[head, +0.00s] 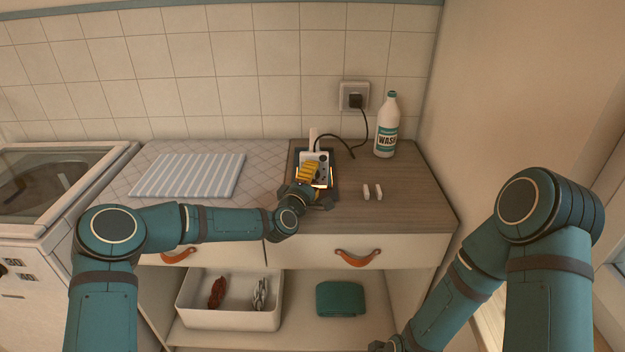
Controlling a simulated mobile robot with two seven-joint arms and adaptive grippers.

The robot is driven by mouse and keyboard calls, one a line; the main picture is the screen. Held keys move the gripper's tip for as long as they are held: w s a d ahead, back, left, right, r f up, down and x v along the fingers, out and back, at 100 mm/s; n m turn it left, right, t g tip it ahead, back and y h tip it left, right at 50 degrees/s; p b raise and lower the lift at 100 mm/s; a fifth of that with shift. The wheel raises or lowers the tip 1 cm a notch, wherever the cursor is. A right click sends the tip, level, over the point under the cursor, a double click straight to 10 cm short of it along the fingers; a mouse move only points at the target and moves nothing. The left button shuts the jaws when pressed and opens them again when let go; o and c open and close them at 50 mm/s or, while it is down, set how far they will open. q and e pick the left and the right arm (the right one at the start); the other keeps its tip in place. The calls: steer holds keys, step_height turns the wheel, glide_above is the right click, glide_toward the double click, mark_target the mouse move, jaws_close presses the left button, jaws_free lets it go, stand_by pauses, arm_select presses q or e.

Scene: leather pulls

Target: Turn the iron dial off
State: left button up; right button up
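The iron (321,157), white with dark round spots on its upper face, sits on a dark tray or stand (299,156) on the wooden worktop, with its cord running to the wall socket. My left arm reaches in from the left, and my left gripper (309,172), with yellow fingers, is over the near part of the iron. It hides much of the iron, and I cannot make out the dial or whether the fingers touch it. The finger gap is too small to judge. My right arm hangs low at the right, with its fingers out of frame.
A white wash bottle (387,126) stands behind right of the iron, near the socket (354,96). Below are drawers with leather pulls (358,259), a white bin (231,318) and a folded green cloth (339,299).

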arm_select(q)
steer(key=shift+s, duration=0.1)
steer(key=v, duration=1.2)
steer(key=shift+f, duration=0.1)
